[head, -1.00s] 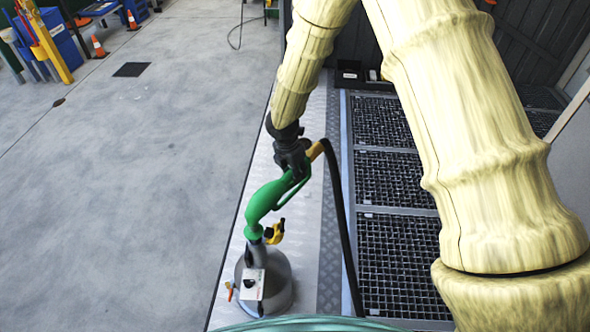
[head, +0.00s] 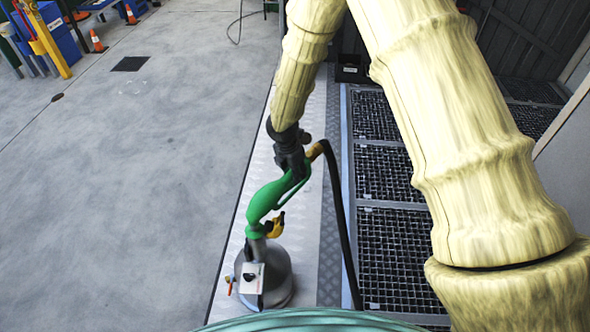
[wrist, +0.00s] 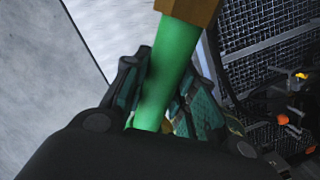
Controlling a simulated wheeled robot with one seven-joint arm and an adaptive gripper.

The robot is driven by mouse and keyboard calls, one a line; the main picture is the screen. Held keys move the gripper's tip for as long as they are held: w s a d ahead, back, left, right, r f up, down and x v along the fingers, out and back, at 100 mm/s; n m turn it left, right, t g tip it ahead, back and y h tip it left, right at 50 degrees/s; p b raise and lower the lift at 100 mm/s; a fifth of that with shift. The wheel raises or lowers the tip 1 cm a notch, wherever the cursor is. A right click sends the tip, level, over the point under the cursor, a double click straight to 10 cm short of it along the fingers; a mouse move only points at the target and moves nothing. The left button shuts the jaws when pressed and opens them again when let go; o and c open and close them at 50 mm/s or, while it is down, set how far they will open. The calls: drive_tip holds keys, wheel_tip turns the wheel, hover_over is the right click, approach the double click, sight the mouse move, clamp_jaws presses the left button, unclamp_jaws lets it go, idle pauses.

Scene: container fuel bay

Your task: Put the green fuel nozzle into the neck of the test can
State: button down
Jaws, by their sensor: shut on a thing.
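The green fuel nozzle (head: 266,199) hangs from my gripper (head: 293,166), its grey spout pointing down over the test can. In the wrist view my gripper (wrist: 158,98) is shut around the green nozzle body (wrist: 165,72), one finger on each side. The test can (head: 279,281) is grey and rounded and stands on the metal plate strip. The spout's lower end is at the can's top, behind a white plate; I cannot tell whether the tip is inside the neck. A yellow part (head: 275,226) sits beside the spout.
A black hose (head: 342,220) runs from the nozzle's brown upper end down along the right of the plate strip (head: 233,283). Dark grating (head: 395,255) lies to the right. A blue bin and orange cones stand far back left.

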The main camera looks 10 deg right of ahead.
drive_tip(key=shift+f, duration=0.1)
drive_tip(key=c, duration=1.1)
unclamp_jaws()
drive_tip(key=v, duration=1.2)
drive_tip(key=shift+w, duration=0.1)
